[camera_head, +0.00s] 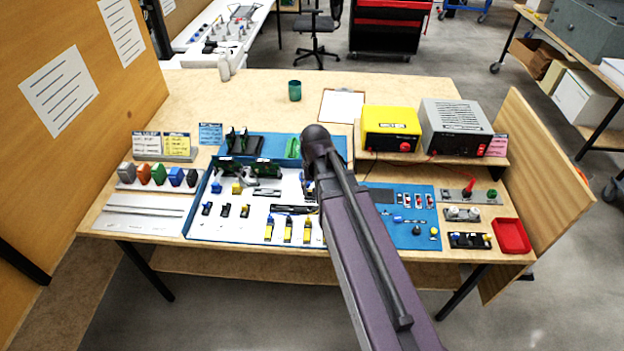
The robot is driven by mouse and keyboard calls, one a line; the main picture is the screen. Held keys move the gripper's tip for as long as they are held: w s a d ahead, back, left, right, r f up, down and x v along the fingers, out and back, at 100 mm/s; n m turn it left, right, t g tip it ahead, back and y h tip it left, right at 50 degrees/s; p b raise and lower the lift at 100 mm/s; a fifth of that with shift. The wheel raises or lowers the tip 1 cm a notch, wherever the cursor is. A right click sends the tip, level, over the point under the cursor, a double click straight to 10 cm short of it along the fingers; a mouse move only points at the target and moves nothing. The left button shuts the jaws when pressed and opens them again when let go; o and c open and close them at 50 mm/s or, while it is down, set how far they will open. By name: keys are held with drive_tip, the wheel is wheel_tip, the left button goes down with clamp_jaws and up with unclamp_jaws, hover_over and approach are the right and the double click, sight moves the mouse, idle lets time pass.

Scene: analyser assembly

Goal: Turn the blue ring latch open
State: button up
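My arm rises from the bottom of the picture across the middle of the bench. Its far end is above the blue-edged tray (196,228), and dark parts show just left of it over the board. My gripper cannot be made out; the arm hides what lies behind it. Several small blue parts are in view, but I cannot tell which is the blue ring latch. A small blue knob (216,187) is at the left of the tray's white board. Another small blue part (398,218) is on the blue mat (377,216) right of my arm.
A yellow box (390,119) and a grey box (455,128) stand on a shelf at the back right. A red tray (511,236) is at the front right, near an upright wooden panel (545,170). Bare bench (225,95) is free at the back left.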

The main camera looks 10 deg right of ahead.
drive_tip(key=shift+n, duration=0.7)
drive_tip(key=shift+s+a+r+p, duration=0.1)
drive_tip(key=shift+s+r+p, duration=0.1)
drive_tip(key=shift+s, duration=1.2)
drive_tip(key=shift+s+r+p, duration=0.1)
drive_tip(key=shift+s+r, duration=0.1)
drive_tip(key=shift+s, duration=1.15)
drive_tip(key=shift+s, duration=0.5)
drive_tip(key=shift+w, duration=0.1)
drive_tip(key=shift+c, duration=0.6)
drive_tip(key=shift+a, duration=0.1)
